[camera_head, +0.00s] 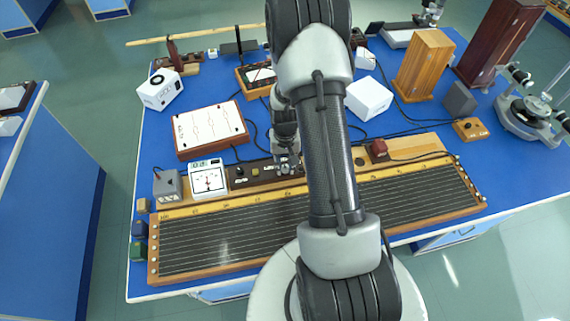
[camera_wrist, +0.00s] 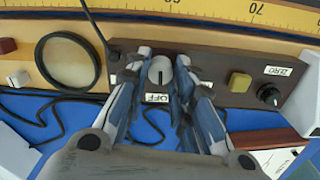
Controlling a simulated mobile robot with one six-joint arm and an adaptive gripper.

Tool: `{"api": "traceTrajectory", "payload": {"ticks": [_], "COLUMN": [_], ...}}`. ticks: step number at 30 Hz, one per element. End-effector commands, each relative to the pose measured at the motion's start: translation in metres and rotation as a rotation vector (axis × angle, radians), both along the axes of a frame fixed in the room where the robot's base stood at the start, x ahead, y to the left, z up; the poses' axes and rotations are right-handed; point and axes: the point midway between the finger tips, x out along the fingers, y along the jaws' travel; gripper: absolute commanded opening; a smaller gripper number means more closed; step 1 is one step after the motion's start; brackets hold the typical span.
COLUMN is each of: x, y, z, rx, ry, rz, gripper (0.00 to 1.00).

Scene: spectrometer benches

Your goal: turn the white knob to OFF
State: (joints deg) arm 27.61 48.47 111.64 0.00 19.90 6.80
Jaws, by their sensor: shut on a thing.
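The white knob (camera_wrist: 160,71) sits on a dark brown control panel (camera_wrist: 210,68), which also shows in the head view (camera_head: 238,183). A white OFF label (camera_wrist: 156,98) is just below the knob in the wrist view. My gripper (camera_wrist: 163,62) points at the panel, with one finger on each side of the knob, and is shut on it. A dark mark shows on the knob's face, but its exact setting is hard to read. In the head view my gripper (camera_head: 287,163) is over the panel and the knob cannot be made out.
A yellow button (camera_wrist: 239,82) and a black knob (camera_wrist: 269,95) marked ZERO are to the right on the panel. A round lens-like ring (camera_wrist: 70,62) is at the left. The long wire board (camera_head: 235,238) lies in front, and a white meter (camera_head: 208,178) stands left.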

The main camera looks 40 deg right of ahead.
Motion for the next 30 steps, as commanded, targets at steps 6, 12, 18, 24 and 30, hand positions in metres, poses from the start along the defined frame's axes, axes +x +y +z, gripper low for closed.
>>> {"api": "traceTrajectory", "payload": {"ticks": [6, 12, 18, 24, 30], "x": [-0.0001, 0.0000, 0.0000, 0.0001, 0.0000], "y": [-0.0002, -0.0002, -0.0002, -0.0003, -0.0002], "z": [0.0001, 0.0003, 0.0003, 0.0003, 0.0002], "rx": [0.000, 0.000, 0.000, 0.000, 0.000], "ry": [0.000, 0.000, 0.000, 0.000, 0.000], "rz": [-0.059, -0.076, -0.076, -0.075, -0.075], "gripper": [0.00, 0.00, 0.00, 0.28, 0.42]}}
